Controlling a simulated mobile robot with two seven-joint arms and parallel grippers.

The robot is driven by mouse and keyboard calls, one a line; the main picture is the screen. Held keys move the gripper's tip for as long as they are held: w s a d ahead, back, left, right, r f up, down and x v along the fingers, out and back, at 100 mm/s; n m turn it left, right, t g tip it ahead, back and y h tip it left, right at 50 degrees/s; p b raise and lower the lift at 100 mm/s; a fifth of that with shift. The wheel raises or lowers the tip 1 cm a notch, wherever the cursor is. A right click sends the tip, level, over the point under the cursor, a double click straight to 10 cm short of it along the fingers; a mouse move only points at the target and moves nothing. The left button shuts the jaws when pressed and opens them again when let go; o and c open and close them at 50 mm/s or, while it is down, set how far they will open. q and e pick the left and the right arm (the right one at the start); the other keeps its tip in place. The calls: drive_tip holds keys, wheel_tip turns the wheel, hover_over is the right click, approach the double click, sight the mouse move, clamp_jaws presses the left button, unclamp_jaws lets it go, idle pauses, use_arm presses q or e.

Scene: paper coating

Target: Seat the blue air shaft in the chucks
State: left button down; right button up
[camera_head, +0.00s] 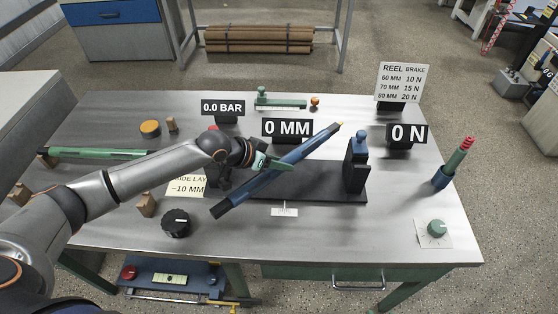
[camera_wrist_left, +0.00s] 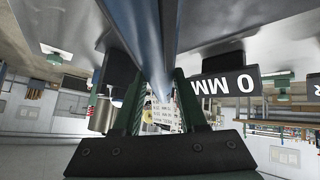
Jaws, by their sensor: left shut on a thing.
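The blue air shaft (camera_head: 296,157) lies diagonally in the head view, its dark end at the lower left and its yellowish tip at the upper right. My left gripper (camera_head: 270,163) is shut on it near its middle; the shaft (camera_wrist_left: 150,35) also runs between the fingers (camera_wrist_left: 160,105) in the left wrist view. The right chuck stand (camera_head: 356,170), dark with a blue top, rises from a dark base plate (camera_head: 318,187). The left chuck stand (camera_head: 212,178) is partly hidden by my arm. The shaft lies across the line between the stands, apart from the right one. My right gripper is not in view.
Display signs stand behind the base: "0.0 BAR" (camera_head: 223,108), "0 MM" (camera_head: 287,129) and "0 N" (camera_head: 406,135). A black knob (camera_head: 176,222) sits at the front left, a green knob (camera_head: 437,228) at the front right. A blue holder (camera_head: 441,178) with a red-tipped tool stands at right.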

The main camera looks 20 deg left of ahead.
use_arm(q)
drive_tip(key=shift+w, duration=0.1)
drive_tip(key=shift+c, duration=2.3)
unclamp_jaws()
drive_tip(key=shift+f, duration=0.2)
drive_tip(key=shift+r, duration=0.5)
drive_tip(key=v, duration=1.2)
drive_tip(key=shift+p, duration=0.45)
drive_tip(key=shift+s+r, duration=0.1)
drive_tip(key=shift+s, duration=0.1)
